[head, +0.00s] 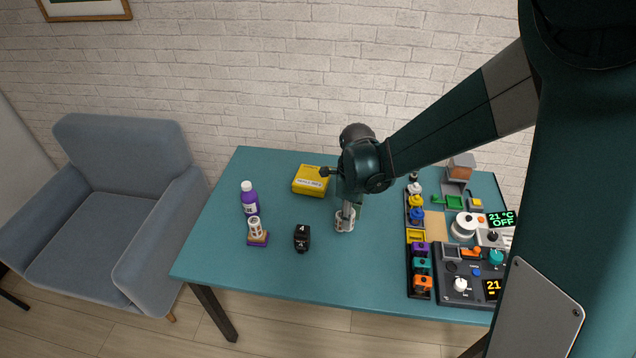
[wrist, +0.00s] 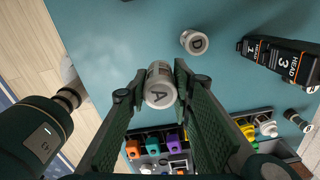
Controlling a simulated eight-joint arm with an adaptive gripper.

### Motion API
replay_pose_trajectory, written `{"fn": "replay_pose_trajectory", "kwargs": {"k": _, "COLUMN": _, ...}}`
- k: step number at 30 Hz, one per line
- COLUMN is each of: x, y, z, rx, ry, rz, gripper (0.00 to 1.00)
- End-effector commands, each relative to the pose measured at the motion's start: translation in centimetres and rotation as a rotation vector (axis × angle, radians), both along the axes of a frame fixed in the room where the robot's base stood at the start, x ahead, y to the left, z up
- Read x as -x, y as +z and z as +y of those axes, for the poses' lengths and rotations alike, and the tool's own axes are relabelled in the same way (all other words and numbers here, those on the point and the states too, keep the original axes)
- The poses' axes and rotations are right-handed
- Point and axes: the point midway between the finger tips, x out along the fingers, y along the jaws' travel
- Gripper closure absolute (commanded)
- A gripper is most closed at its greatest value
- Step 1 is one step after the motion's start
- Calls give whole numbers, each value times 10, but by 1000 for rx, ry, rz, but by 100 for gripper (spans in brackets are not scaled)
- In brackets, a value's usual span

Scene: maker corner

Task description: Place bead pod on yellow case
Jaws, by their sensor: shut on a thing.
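My gripper (wrist: 156,84) is shut on a whitish cylindrical pod (wrist: 159,94) with a letter A on its round end. I take this to be the bead pod; its contents do not show. In the head view my gripper (head: 348,207) is low over the middle of the teal table, and the arm partly hides it. A white patterned cylinder (head: 344,224) shows right at the fingertips there. The yellow case (head: 309,181) lies flat on the table, behind and left of my gripper. I see nothing on its top. The wrist view does not show it.
A pod marked D (wrist: 194,42) and a black box marked HEAD 3 (wrist: 281,61) are near my gripper. Coloured pots (head: 421,265) and devices fill the right side.

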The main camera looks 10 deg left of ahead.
Motion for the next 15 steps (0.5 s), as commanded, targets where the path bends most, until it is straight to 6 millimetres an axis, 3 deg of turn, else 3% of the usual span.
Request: {"fn": "replay_pose_trajectory", "kwargs": {"k": 15, "x": -116, "y": 23, "z": 64, "rx": 0, "ry": -13, "rz": 0, "gripper": 89}}
